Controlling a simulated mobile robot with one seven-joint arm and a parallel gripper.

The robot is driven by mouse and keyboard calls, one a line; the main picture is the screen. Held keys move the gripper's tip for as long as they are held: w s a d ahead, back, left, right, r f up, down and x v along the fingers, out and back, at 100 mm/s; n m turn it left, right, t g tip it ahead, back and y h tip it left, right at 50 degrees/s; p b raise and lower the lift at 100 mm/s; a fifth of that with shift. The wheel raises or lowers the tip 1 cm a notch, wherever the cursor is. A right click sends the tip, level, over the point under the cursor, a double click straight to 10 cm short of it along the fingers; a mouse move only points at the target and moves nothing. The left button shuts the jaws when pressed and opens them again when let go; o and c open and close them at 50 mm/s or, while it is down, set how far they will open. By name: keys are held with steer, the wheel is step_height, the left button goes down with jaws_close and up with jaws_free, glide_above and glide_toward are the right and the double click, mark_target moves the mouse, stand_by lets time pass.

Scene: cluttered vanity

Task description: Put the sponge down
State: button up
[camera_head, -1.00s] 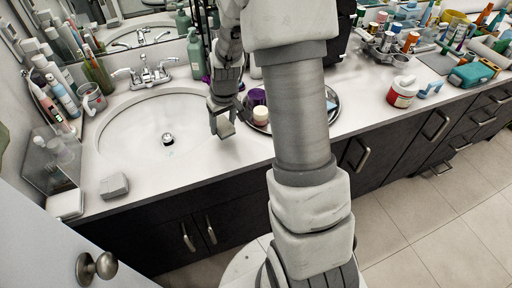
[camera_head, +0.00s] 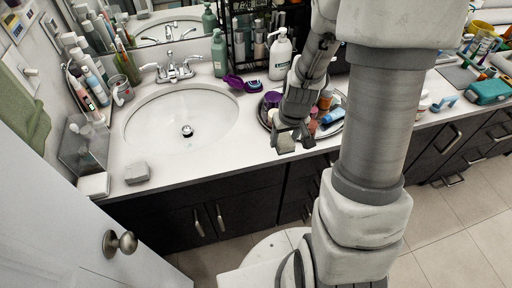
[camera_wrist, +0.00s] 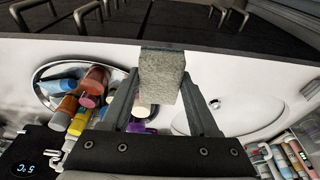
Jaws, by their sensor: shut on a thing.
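The sponge (camera_wrist: 161,78) is a grey, rough-textured block between the two fingers of my gripper (camera_wrist: 162,88) in the wrist view. My gripper is shut on it. In the head view my gripper (camera_head: 292,140) points down near the counter's front edge, right of the sink and in front of the round tray. The sponge shows there only as a small pale end (camera_head: 286,146) between the fingertips. I cannot tell how high it is above the counter (camera_head: 235,150).
The tray (camera_wrist: 40,88) holds several bottles and jars. A purple item (camera_head: 235,82) and a white pump bottle (camera_head: 280,55) stand behind. The counter between sink and tray is clear.

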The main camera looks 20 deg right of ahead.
steer(key=p, duration=0.1)
glide_above(253, 152)
steer(key=f, duration=0.3)
steer(key=s+f, duration=0.1)
steer(key=f, duration=0.1)
steer(key=shift+f, duration=0.2)
steer(key=shift+s+x, duration=0.15)
steer(key=shift+x, duration=0.85)
steer(key=shift+s+x, duration=0.15)
steer(key=shift+x, duration=0.9)
steer(key=shift+f, duration=0.15)
steer(key=shift+f, duration=0.15)
steer(key=o, duration=1.4)
steer(key=shift+s, duration=0.1)
steer(key=shift+o, duration=0.2)
